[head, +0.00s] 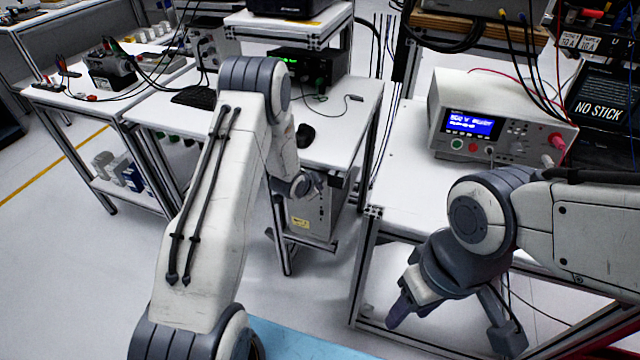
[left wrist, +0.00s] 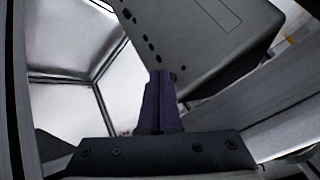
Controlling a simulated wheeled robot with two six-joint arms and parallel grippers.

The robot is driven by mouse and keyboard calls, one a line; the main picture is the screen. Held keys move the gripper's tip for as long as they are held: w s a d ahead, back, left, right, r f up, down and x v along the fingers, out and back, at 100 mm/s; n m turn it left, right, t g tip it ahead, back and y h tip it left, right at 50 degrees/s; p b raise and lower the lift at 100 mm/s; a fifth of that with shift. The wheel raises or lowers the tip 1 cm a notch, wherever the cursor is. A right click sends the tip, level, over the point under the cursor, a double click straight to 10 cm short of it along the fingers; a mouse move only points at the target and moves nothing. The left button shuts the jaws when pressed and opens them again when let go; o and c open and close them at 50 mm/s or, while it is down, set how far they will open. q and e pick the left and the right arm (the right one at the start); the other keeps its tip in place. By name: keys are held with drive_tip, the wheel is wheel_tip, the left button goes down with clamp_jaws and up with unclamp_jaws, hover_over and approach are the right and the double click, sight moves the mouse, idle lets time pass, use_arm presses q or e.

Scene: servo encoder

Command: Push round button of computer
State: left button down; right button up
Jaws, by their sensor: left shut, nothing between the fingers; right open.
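The computer is a grey metal case (head: 312,212) standing under the middle table in the head view. In the left wrist view the computer (left wrist: 205,45) fills the upper part, tilted, with a row of small dark openings or buttons along its narrow face. I cannot tell which one is the round button. My left gripper (left wrist: 160,75) is shut and empty, its purple fingertips overlapping the computer's lower edge in that view; contact cannot be told. In the head view its fingers are hidden behind my wrist. My right gripper (head: 452,332) is open and empty at the lower right, away from the computer.
The middle white table (head: 345,115) is above the computer, with a black mouse (head: 305,135) and a keyboard (head: 195,97). A power supply with a blue display (head: 500,115) stands on the right table. Table frame legs stand close around the computer.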

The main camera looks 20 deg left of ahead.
idle(0.6)
use_arm(q)
drive_tip(key=shift+s, duration=0.45)
drive_tip(key=s, duration=0.6)
drive_tip(key=shift+a+b, duration=0.15)
drive_tip(key=shift+b, duration=0.15)
drive_tip(key=shift+r, duration=0.1)
